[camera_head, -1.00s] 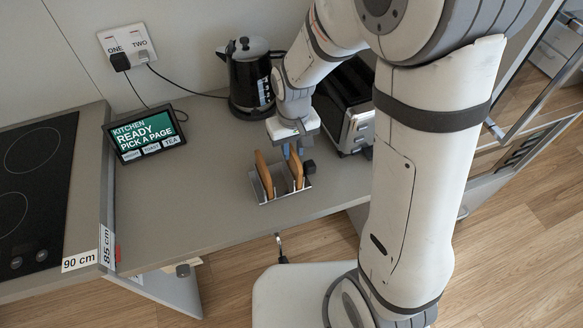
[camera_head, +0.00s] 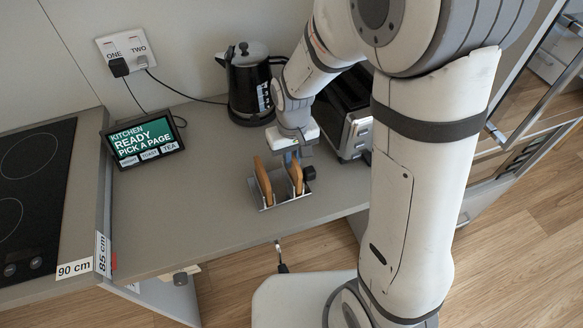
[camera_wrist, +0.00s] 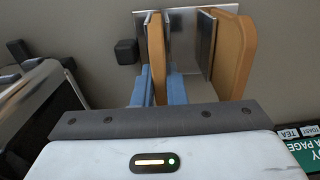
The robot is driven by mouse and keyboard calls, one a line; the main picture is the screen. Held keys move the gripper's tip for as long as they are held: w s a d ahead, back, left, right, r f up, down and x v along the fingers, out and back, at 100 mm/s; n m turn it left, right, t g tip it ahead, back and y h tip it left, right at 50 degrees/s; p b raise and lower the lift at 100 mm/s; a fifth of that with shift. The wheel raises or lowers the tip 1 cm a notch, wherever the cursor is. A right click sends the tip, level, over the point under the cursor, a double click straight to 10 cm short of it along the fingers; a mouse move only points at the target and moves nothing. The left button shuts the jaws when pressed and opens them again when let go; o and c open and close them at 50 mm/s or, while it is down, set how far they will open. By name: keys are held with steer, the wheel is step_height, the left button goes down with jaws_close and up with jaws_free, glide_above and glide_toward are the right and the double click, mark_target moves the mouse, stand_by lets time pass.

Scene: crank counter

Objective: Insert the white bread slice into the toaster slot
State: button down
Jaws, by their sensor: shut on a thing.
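A metal rack (camera_head: 270,206) on the counter holds two upright tan bread slices. My gripper (camera_wrist: 159,90), with blue fingers, is shut on the right-hand slice (camera_head: 296,178), which still stands between the rack's plates; it also shows edge-on in the wrist view (camera_wrist: 157,55). The other slice (camera_head: 263,181) stands at the rack's left side and shows at the right in the wrist view (camera_wrist: 235,55). I cannot tell by colour which slice is the white one. The black and silver toaster (camera_head: 357,134) stands behind and right of the rack, partly hidden by my arm; its slots are hidden.
A black kettle (camera_head: 248,85) stands at the back beside the toaster. A screen (camera_head: 143,141) and a hob (camera_head: 30,190) are to the left. A small dark block (camera_head: 309,173) sits at the rack's right. The counter left of the rack is clear.

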steer(key=shift+r+p, duration=2.85)
steer(key=shift+r, duration=1.3)
steer(key=shift+f, duration=0.1)
